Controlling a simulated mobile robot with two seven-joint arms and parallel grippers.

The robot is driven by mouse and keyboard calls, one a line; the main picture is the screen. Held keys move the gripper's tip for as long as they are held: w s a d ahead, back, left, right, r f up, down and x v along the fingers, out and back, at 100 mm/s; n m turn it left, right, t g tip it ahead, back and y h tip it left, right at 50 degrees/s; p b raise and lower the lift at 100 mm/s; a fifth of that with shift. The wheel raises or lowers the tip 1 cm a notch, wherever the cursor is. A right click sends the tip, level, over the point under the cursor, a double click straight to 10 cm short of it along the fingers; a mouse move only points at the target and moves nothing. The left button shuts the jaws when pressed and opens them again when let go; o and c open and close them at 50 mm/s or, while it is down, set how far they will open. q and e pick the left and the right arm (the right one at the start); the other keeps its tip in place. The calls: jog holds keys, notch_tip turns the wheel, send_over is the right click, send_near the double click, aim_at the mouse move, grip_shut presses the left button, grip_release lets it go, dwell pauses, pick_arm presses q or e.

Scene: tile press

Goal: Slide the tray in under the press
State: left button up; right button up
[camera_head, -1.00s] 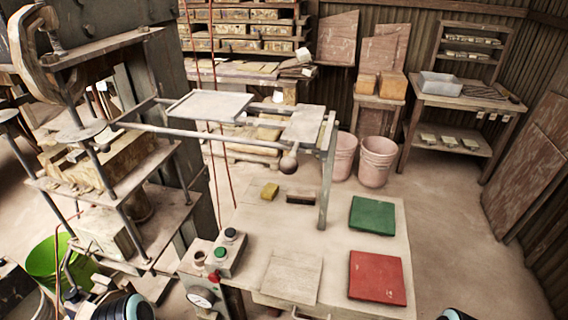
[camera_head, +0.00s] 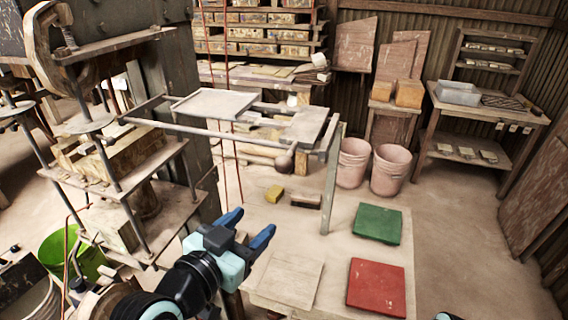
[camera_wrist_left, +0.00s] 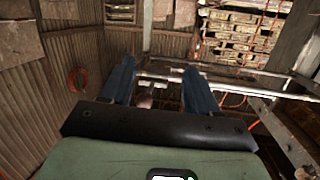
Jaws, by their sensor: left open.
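The tray (camera_head: 213,103) is a pale flat plate with a raised rim, lying on two metal rails to the right of the press. The press (camera_head: 125,165) stands at the left, with plates, rods and a block on its lower shelf. A second flat plate (camera_head: 305,124) sits at the rails' right end, with a dark round knob (camera_head: 284,162) below it. My left gripper (camera_head: 255,222) is open and empty above the table's left part, lower in the picture than the knob and apart from it. In the left wrist view its two blue fingers (camera_wrist_left: 160,82) stand wide apart before the rails.
A rail post (camera_head: 329,190) stands on the table. Buckets (camera_head: 389,168) stand behind. A red cord hangs near the tray.

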pick_arm(q)
jog(key=m+t+h, duration=0.1)
jog(key=t, duration=0.1)
send_near(279, 170)
jog(key=p+x, duration=0.3)
jog(key=x, duration=0.9)
jog(key=shift+p, duration=0.35)
pick_arm(e)
jog(key=r, duration=0.1)
jog(key=w+r, duration=0.1)
jog(key=r, duration=0.1)
jog(key=w+r, duration=0.1)
jog(key=shift+w+r, duration=0.15)
jog(key=shift+w, duration=0.1)
pick_arm(q)
grip_shut()
